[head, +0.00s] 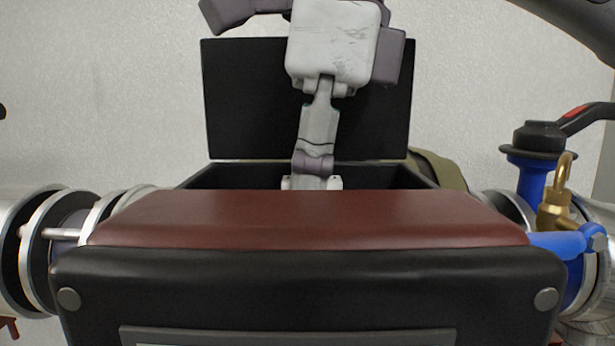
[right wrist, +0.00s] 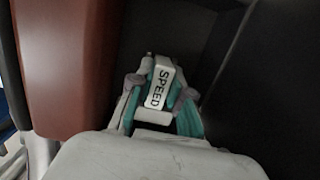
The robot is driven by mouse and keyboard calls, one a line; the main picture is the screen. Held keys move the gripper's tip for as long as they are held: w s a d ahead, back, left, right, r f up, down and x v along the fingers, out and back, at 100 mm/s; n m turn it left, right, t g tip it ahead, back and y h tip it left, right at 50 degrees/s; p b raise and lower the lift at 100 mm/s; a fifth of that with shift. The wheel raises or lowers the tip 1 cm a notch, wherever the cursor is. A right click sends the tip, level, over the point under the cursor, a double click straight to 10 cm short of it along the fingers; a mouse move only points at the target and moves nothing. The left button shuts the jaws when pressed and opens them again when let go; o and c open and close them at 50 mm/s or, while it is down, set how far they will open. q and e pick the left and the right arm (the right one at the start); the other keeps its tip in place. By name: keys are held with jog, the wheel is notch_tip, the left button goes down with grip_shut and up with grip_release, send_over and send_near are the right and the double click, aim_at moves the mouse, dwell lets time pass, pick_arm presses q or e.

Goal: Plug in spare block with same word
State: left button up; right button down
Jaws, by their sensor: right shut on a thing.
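In the head view my right gripper (head: 314,180) reaches down from the top into a black open box (head: 412,178). Its fingertips and the block are hidden there behind the box's padded maroon front edge (head: 310,218). No socket or other word block can be seen. My left gripper is not in view.
The box's raised black lid (head: 245,100) stands behind the gripper. The front is black and padded with round studs. Metal pipe flanges (head: 38,250) lie at left.

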jog(key=c, duration=1)
grip_release()
